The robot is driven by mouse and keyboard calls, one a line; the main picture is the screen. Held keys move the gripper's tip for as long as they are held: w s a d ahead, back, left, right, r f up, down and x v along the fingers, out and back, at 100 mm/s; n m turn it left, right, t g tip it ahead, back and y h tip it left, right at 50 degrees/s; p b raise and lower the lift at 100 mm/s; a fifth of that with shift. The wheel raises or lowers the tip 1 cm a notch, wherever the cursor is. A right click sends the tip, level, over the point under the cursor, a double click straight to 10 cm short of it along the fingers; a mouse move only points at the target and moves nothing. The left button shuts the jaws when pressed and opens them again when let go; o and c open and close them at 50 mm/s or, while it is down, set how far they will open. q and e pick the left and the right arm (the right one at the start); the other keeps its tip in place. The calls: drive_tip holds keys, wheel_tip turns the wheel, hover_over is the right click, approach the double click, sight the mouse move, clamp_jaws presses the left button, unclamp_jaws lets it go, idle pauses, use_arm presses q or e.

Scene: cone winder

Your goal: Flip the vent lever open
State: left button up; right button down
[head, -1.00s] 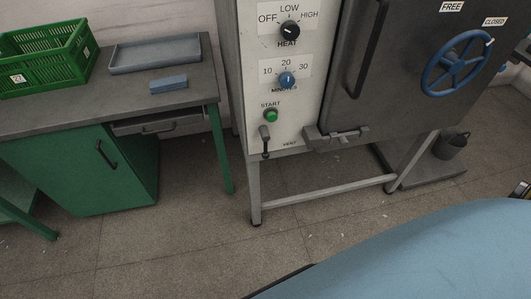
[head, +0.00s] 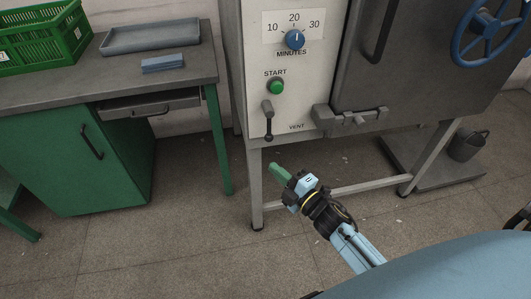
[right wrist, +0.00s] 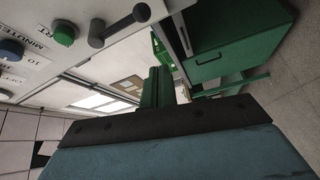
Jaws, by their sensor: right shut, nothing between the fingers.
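The vent lever (head: 268,120) is a dark grey lever on the lower part of the pale control panel (head: 308,100), left of the word VENT. In the right wrist view the lever (right wrist: 118,26) shows at the top, ahead of my gripper. My right gripper (head: 280,172) is below the lever, apart from it, with its green fingers together and empty. The green fingers (right wrist: 157,88) also show in the right wrist view. My left gripper is not in view.
Above the lever are the green START button (head: 276,87) and the blue MINUTES knob (head: 295,39). A door latch (head: 350,119) juts out to the right. A frame leg (head: 255,190) stands below. A bench (head: 100,90) with tray (head: 150,35) and crate (head: 40,38) is at left.

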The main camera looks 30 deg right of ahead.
sight(269, 127)
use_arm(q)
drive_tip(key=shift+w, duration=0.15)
use_arm(e)
drive_tip(key=shift+w+r+n, duration=0.1)
drive_tip(key=shift+r+n, duration=0.2)
drive_tip(key=shift+r, duration=0.25)
